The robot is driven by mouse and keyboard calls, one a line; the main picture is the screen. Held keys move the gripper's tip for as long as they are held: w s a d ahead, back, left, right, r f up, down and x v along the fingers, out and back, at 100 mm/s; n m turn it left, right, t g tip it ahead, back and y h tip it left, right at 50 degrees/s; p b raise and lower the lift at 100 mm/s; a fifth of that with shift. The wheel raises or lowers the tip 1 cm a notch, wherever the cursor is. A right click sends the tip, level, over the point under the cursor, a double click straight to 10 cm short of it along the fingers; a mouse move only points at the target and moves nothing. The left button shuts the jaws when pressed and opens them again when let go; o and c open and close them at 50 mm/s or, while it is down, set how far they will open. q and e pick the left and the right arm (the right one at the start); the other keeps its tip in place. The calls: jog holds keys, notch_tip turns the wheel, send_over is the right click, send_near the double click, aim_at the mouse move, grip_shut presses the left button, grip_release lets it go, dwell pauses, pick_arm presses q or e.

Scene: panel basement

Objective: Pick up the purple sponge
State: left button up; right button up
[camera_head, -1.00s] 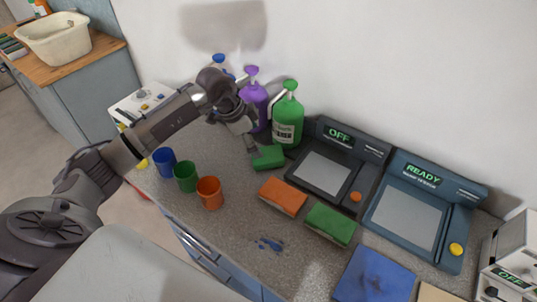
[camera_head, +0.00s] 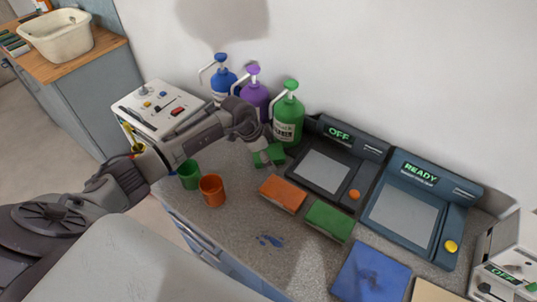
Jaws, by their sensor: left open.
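I see no purple sponge in this view. An orange sponge (camera_head: 283,194) and a green sponge (camera_head: 329,222) lie side by side on the grey counter (camera_head: 225,240). My left gripper (camera_head: 267,154) is open and low over the counter, at a small green block (camera_head: 276,152) in front of the green pump bottle (camera_head: 288,119). Its fingers partly cover the block, and I cannot tell whether they touch it. My right gripper is not in view.
A purple pump bottle (camera_head: 255,92) and a blue one (camera_head: 222,82) stand behind my left arm. A green cup (camera_head: 189,175) and an orange cup (camera_head: 212,190) stand left. Two devices (camera_head: 337,164) (camera_head: 408,212) and a blue cloth (camera_head: 371,274) are right.

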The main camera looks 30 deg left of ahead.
pick_arm(q)
jog(key=shift+f, duration=0.25)
dwell(0.5)
jog(key=c, duration=0.9)
jog(key=shift+o, duration=0.2)
jog(key=shift+r, duration=0.1)
jog(key=shift+r+b, duration=0.35)
jog(key=shift+r, duration=0.15)
jog(key=s+a+b, duration=0.1)
jog(key=s+a, duration=0.1)
jog(key=s+a+b, duration=0.1)
jog(key=s+a, duration=0.2)
jog(key=shift+s+r, duration=0.1)
jog(key=shift+s, duration=0.25)
notch_tip(320, 180, up, 14)
jog(key=b, duration=0.2)
jog(key=shift+s+a, duration=0.15)
jog(key=shift+r, duration=0.1)
